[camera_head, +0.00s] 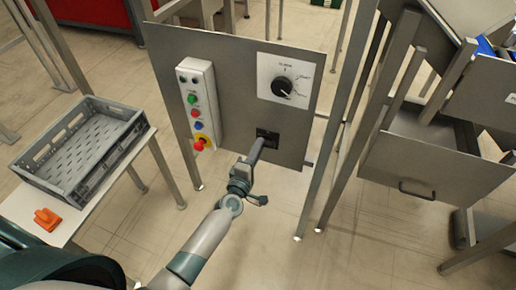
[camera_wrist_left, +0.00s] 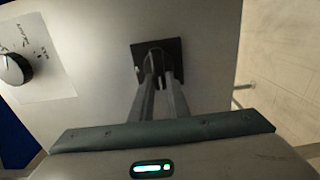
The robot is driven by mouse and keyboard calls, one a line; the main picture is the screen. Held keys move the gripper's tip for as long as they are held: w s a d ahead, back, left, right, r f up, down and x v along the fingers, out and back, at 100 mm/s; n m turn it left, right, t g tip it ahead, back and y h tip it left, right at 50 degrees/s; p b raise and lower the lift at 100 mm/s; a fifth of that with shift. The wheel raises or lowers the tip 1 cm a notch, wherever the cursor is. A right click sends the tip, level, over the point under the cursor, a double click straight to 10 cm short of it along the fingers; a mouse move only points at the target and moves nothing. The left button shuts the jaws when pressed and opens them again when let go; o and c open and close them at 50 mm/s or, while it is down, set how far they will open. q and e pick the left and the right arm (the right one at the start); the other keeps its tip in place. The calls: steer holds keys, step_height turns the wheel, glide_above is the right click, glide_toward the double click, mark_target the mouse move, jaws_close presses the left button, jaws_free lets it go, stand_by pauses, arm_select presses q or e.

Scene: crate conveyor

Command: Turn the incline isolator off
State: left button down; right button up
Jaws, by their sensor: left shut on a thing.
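The isolator (camera_head: 273,132) is a small black square switch low on the grey control panel (camera_head: 235,75), below the selector dial. My left gripper (camera_head: 261,141) reaches it from the front. In the left wrist view the two fingers (camera_wrist_left: 158,66) close on the handle in the middle of the black isolator plate (camera_wrist_left: 174,47). The fingers hide most of the handle, so I cannot tell its exact angle. My right gripper is not in view.
The panel also carries a black selector dial (camera_head: 282,87) and a button box (camera_head: 196,95) with a red emergency stop (camera_head: 198,146). A grey crate (camera_head: 60,172) and an orange object (camera_head: 47,219) are at the left. A drawer (camera_head: 415,178) stands at the right.

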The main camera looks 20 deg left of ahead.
arm_select(q)
steer(key=c, duration=1.7)
jaws_free()
steer(key=shift+s, duration=0.1)
